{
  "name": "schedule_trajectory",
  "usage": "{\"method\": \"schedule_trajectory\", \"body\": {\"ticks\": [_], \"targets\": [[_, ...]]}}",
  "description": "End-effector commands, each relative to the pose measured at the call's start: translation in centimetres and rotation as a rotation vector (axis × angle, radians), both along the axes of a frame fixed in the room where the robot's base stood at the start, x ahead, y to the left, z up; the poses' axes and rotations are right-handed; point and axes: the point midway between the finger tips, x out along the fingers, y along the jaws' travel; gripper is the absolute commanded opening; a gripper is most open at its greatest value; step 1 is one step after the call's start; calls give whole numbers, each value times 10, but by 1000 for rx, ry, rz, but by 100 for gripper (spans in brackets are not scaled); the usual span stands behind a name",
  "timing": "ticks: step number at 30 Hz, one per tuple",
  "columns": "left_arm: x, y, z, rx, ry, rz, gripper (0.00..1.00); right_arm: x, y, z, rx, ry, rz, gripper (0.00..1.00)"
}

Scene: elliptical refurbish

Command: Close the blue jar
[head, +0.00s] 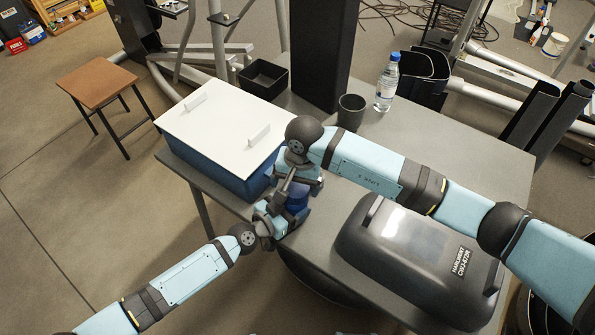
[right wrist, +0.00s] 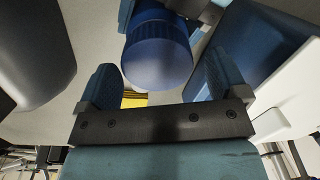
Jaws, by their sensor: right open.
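The blue jar (head: 297,197) is at the front left of the table, between my two grippers and partly hidden by them in the head view. In the right wrist view its round blue top with a ribbed rim (right wrist: 157,62) faces the camera. My right gripper (right wrist: 160,85) is open, with the ribbed top ahead of and between its fingers, a gap showing at each side. My left gripper (head: 280,214) is at the jar's lower part, with pieces on both sides of it; I cannot tell whether it grips.
A white-lidded blue box (head: 215,135) stands close at the left. A dark case (head: 420,262) lies at the right. A black tray (head: 263,78), a dark cup (head: 351,112) and a water bottle (head: 387,82) stand behind on the grey table (head: 475,150).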

Motion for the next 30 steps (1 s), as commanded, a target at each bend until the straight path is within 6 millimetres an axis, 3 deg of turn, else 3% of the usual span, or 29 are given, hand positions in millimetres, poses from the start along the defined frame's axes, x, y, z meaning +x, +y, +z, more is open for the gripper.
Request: {"method": "schedule_trajectory", "body": {"ticks": [5,14,21,26,30], "targets": [[0,0,1,-1,-1,0,10,-1,2,-13,-1,1,0,92],[0,0,1,-1,-1,0,10,0,2,-15,-1,-1,0,92],[0,-1,1,-1,-1,0,10,0,2,-14,0,-1,0,43],[0,-1,1,-2,-1,-1,10,0,2,-14,0,2,-38,43],[0,-1,1,-2,-1,-2,10,1,2,-13,-6,19,-228,43]]}}
